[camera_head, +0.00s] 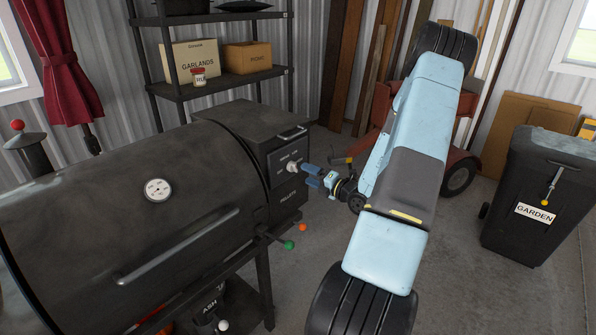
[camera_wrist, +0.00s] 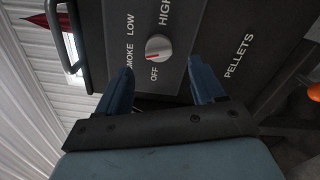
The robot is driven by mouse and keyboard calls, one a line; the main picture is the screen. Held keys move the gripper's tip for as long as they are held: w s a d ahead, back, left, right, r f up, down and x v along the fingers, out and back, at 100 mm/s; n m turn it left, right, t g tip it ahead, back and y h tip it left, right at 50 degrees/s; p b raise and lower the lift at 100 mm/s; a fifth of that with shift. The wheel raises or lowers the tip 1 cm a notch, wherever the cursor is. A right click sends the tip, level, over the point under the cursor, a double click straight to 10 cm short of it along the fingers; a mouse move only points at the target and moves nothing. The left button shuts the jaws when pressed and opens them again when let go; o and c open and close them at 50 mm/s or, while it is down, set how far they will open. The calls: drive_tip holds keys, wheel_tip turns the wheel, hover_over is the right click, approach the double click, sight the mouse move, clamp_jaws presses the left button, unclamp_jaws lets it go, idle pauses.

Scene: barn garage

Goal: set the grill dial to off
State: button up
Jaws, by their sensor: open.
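The grill dial is a small pale round knob (camera_wrist: 158,47) on the dark control panel, which also shows in the head view (camera_head: 293,167). In the wrist view, SMOKE, LOW, HIGH and OFF are printed around it. A red mark shows on the knob's side toward OFF; its exact angle is hard to tell. My gripper (camera_head: 307,175) has its blue fingers pointing at the panel. In the wrist view my gripper (camera_wrist: 160,68) is open and empty, one finger to each side below the knob. The fingertips look short of the knob, with no visible contact.
The black pellet grill (camera_head: 80,225) fills the left, with a handle along its lid. Green-tipped (camera_head: 289,245) and orange-tipped (camera_head: 302,228) parts stick out below the panel. A shelf (camera_head: 225,85) stands behind and a GARDEN bin (camera_head: 535,190) at right.

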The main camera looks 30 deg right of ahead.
sight(297, 170)
drive_tip(key=shift+x, duration=2.95)
drive_tip(key=shift+c, duration=0.4)
drive_tip(key=c, duration=1)
drive_tip(key=n, duration=0.3)
drive_tip(key=shift+f+n, duration=0.1)
drive_tip(key=shift+n, duration=0.2)
drive_tip(key=n, duration=0.3)
drive_tip(key=shift+n, duration=0.3)
drive_tip(key=n, duration=0.6)
drive_tip(key=shift+n, duration=0.3)
